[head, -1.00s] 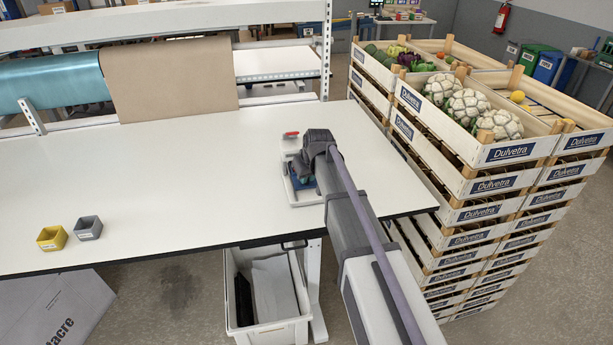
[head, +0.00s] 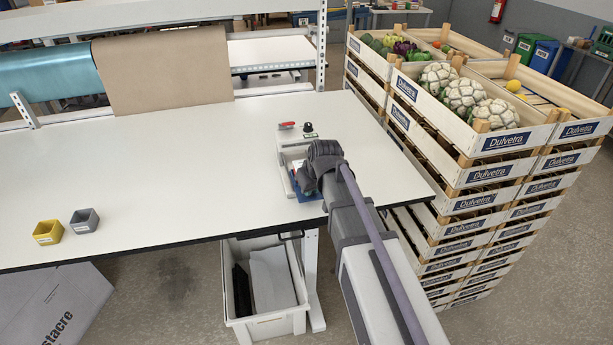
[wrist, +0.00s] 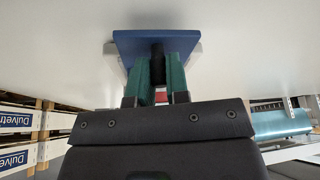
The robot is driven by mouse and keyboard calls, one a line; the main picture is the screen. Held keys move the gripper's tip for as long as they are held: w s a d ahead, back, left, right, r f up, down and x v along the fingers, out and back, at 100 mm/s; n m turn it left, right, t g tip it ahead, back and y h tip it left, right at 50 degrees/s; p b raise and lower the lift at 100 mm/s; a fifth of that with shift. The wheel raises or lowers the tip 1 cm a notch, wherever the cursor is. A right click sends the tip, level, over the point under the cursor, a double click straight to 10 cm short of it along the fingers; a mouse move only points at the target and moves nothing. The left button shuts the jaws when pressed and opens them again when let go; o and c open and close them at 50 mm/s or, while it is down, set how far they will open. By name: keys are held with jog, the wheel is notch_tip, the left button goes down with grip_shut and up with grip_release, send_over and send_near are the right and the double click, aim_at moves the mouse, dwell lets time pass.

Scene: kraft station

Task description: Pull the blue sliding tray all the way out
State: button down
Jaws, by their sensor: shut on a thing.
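The blue sliding tray (head: 306,197) shows in part beside and below my gripper in the head view, at the front of a white fixture (head: 287,153) on the table. In the wrist view the blue tray (wrist: 126,43) is a flat plate at the top, just beyond my fingers. My gripper (wrist: 158,70) has two green fingers shut on a dark handle (wrist: 157,50) at the tray. In the head view my wrist hides most of the tray and part of the fixture, so how far out it stands is hard to tell.
The fixture carries a red lever (head: 287,124) and a black knob (head: 307,128) at its back. The white table (head: 180,170) is clear to the left, except for a yellow bin (head: 47,232) and a grey bin (head: 84,221). Stacked crates (head: 480,175) stand close on the right.

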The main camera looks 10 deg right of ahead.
jog(key=shift+s+f, duration=0.1)
jog(key=shift+s, duration=0.1)
jog(key=c, duration=1.3)
grip_release()
jog(key=shift+s, duration=0.1)
jog(key=shift+o, duration=1)
jog(key=p+v, duration=1)
jog(key=v, duration=0.1)
jog(key=shift+w, duration=0.2)
jog(key=shift+s, duration=0.1)
jog(key=s+a+f+m+g+h+b, duration=0.1)
jog(key=s+f+m+g+b, duration=0.2)
jog(key=s, duration=1.2)
notch_tip(320, 180, down, 4)
jog(key=g+b, duration=0.1)
jog(key=b, duration=0.2)
